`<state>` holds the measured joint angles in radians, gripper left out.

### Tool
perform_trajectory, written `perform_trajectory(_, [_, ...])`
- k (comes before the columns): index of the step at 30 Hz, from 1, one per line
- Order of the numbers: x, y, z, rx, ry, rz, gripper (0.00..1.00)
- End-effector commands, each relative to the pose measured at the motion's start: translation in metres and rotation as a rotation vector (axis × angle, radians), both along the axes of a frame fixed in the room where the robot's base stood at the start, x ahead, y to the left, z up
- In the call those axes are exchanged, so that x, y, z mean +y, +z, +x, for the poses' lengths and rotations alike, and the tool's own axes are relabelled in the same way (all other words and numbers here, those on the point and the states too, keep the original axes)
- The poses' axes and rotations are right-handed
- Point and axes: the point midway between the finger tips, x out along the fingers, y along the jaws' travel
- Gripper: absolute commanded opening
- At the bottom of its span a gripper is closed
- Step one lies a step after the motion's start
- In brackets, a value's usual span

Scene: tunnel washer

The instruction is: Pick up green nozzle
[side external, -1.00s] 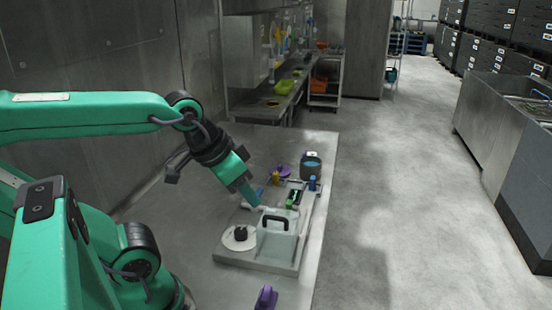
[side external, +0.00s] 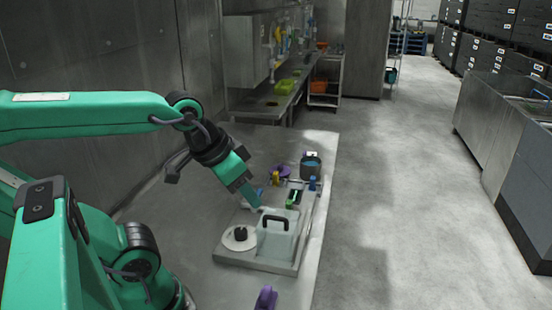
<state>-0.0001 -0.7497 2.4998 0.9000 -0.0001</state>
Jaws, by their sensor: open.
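A small green and black item (side external: 293,198) lies on the grey tray (side external: 227,258), just behind the clear box with a black handle (side external: 276,243); it may be the green nozzle, but it is too small to be sure. My gripper (side external: 254,202) is open and points down over the tray, to the left of the green item and above the back left of the clear box. The fingertips are small here, and I see nothing held between them.
A white disc with a black knob (side external: 239,238) lies left of the clear box. Behind stand a dark container (side external: 311,165), a blue bottle (side external: 312,184) and purple (side external: 283,171) and yellow (side external: 276,178) pieces. A purple object (side external: 265,298) sits in front of the tray.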

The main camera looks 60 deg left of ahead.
Motion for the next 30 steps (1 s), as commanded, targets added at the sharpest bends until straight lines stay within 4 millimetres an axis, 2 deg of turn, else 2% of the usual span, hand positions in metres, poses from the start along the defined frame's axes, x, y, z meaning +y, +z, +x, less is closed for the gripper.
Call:
perform_trajectory(5, [0.002, 0.001, 0.004, 0.01, 0.016, -0.005, 0.42])
perform_trajectory(11, [0.008, 0.002, 0.021, 0.05, 0.071, -0.021, 0.42])
perform_trajectory(21, [0.03, -0.002, 0.069, 0.154, 0.233, -0.066, 0.42])
perform_trajectory(30, [0.056, -0.021, 0.113, 0.246, 0.384, -0.106, 0.42])
